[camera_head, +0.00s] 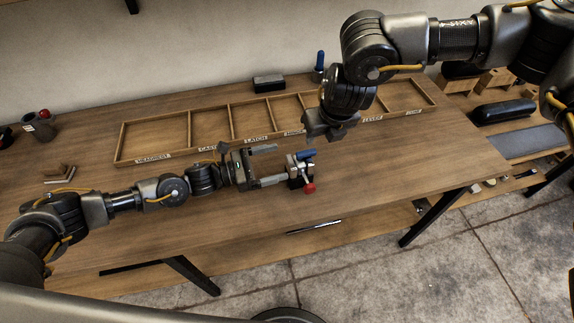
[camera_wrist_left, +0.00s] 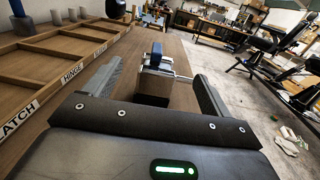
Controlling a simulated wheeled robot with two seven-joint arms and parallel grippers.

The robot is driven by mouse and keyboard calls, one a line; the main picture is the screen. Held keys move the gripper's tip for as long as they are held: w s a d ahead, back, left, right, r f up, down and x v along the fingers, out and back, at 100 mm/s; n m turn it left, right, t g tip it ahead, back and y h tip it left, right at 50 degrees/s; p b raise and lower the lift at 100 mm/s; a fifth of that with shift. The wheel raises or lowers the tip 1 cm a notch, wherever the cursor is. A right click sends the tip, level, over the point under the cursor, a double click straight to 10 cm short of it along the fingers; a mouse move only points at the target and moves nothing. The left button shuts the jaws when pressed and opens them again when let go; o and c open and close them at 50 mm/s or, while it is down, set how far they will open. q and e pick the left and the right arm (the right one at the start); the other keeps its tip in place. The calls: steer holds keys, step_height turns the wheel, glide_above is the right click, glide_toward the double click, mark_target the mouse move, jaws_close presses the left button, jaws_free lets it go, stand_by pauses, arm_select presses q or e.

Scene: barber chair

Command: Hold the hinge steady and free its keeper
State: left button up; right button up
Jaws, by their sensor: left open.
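The hinge (camera_head: 294,176) is a small metal block on the bench, with a blue part (camera_head: 305,155) on top and a red knob (camera_head: 308,188) at its front. My left gripper (camera_head: 275,164) is open, its fingers pointing at the hinge from the left. In the left wrist view the hinge (camera_wrist_left: 155,80) stands upright ahead, between the lines of the two fingers. No finger visibly grips it. My right gripper (camera_head: 330,128) hangs above and behind the hinge, apart from it, pointing down; its finger gap is unclear. I cannot make out which part is the keeper.
A shallow wooden tray (camera_head: 152,159) with labelled compartments lies behind the hinge, its visible compartments looking empty. A black block (camera_head: 268,83) and a blue-handled tool (camera_head: 320,62) stand at the back. The bench right of the hinge is clear up to its edge.

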mark_target(274, 186)
arm_select(q)
step_height(274, 186, down, 7)
steer(key=shift+r, duration=0.1)
steer(key=x, duration=0.7)
steer(key=shift+d, duration=0.2)
steer(key=shift+w, duration=0.1)
steer(key=c, duration=1.5)
steer(key=shift+o, duration=0.2)
